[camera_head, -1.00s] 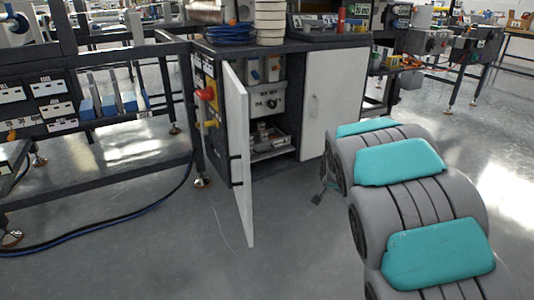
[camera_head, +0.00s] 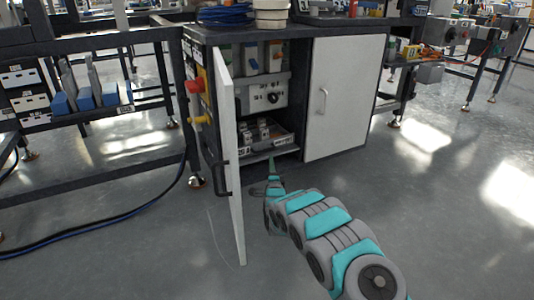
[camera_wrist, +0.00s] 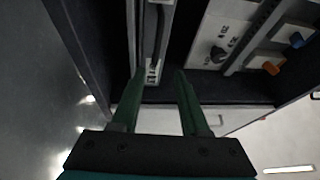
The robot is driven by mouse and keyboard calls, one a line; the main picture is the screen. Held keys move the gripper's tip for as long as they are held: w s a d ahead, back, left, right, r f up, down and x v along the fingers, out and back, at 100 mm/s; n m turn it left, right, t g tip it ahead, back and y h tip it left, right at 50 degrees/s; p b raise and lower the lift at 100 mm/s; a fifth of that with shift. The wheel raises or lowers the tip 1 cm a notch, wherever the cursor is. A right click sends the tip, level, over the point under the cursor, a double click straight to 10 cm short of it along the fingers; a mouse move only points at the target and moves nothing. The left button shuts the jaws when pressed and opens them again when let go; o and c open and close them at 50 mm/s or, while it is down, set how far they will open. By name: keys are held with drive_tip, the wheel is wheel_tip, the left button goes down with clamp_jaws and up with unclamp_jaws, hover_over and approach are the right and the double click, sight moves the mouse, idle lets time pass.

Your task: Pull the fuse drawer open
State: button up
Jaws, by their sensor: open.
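The fuse drawer (camera_head: 284,142) sits low inside the cabinet, with small pale fuse parts and labels visible in it from above. My gripper (camera_head: 271,166) is just in front of and below the drawer front in the head view. In the wrist view my gripper (camera_wrist: 159,76) is open, with two green fingers apart. A narrow pale strip with a label (camera_wrist: 153,72) and a dark bar shows between and beyond the fingertips; it looks like the drawer front (camera_wrist: 168,40). Whether the fingers touch it I cannot tell.
The open left cabinet door (camera_head: 229,170) stands close on the left of my arm. The right door (camera_head: 345,100) is shut. A panel with a black knob (camera_head: 273,98) is above the drawer. Blue-black cables lie on the floor at left; floor on the right is clear.

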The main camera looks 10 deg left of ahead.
drive_tip(key=shift+m+t, duration=0.4)
drive_tip(key=shift+m, duration=0.1)
drive_tip(key=shift+a+f+b+x, duration=0.2)
drive_tip(key=shift+f+b+x, duration=0.05)
drive_tip(key=shift+x, duration=1.15)
drive_tip(key=shift+a+f+b+x, duration=0.2)
drive_tip(key=shift+a+x, duration=0.05)
drive_tip(key=shift+x, duration=1.1)
drive_tip(key=shift+a+f+b+x, duration=0.2)
drive_tip(key=shift+f+b+x, duration=0.05)
drive_tip(key=shift+x, duration=1.15)
drive_tip(key=shift+c, duration=0.3)
clamp_jaws()
